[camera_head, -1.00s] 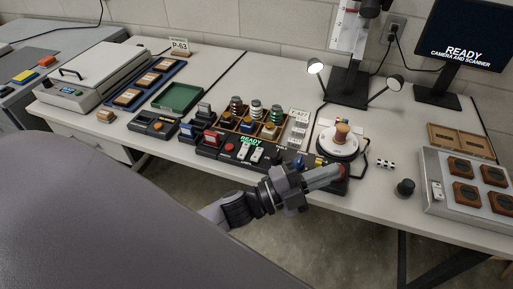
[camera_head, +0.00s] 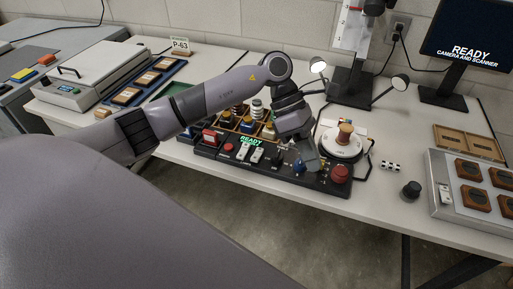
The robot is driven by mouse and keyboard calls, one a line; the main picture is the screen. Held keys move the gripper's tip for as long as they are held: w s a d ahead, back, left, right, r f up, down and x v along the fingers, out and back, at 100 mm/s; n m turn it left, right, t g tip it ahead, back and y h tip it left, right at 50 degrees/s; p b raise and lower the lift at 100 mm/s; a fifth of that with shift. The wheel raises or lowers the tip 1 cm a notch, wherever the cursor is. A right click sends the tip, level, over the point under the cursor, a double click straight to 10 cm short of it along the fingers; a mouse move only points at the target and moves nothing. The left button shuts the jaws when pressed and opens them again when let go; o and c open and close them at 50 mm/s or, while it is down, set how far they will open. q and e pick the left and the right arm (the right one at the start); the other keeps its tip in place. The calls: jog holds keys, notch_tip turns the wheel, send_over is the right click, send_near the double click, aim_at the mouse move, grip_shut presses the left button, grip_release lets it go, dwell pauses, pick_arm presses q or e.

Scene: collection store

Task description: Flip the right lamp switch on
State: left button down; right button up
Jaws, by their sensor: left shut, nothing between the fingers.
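The black control panel (camera_head: 212,151) lies along the table's front edge. It carries two white rocker switches (camera_head: 250,154), a small red button (camera_head: 229,148), a blue knob (camera_head: 299,167) and a large red button (camera_head: 340,173). I cannot tell which control is the right lamp switch. My left gripper (camera_head: 313,163) is shut and empty, pointing down over the right part of the panel, between the blue knob and the large red button. Contact cannot be told. The left lamp (camera_head: 318,66) has a bright face; the right lamp (camera_head: 398,83) looks duller. My right gripper is out of view.
A round white stand with a wooden-topped piece (camera_head: 344,139) is just right of my gripper. A black knob (camera_head: 411,189) and a grey tray (camera_head: 440,211) are farther right. Jars in a wooden rack stand behind the panel, partly hidden by my arm. A monitor (camera_head: 467,45) stands at the back right.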

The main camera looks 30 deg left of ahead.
pick_arm(q)
jog(key=w+a+r+y, duration=0.2)
jog(key=w+a+y, duration=0.15)
jog(key=a, duration=0.35)
notch_tip(320, 180, up, 4)
jog(key=y, duration=0.4)
send_over(255, 157)
jog(key=w, duration=0.2)
jog(key=shift+w+a+t+b, duration=0.2)
jog(key=shift+a+t+b, duration=0.1)
jog(key=shift+f, duration=0.1)
jog(key=shift+m, duration=0.3)
jog(key=f, duration=0.4)
jog(key=s+f+p, duration=0.1)
jog(key=f, duration=0.4)
jog(key=s+f, duration=0.1)
jog(key=f, duration=0.3)
jog(key=shift+d+f, duration=0.25)
jog(key=shift+f, duration=0.15)
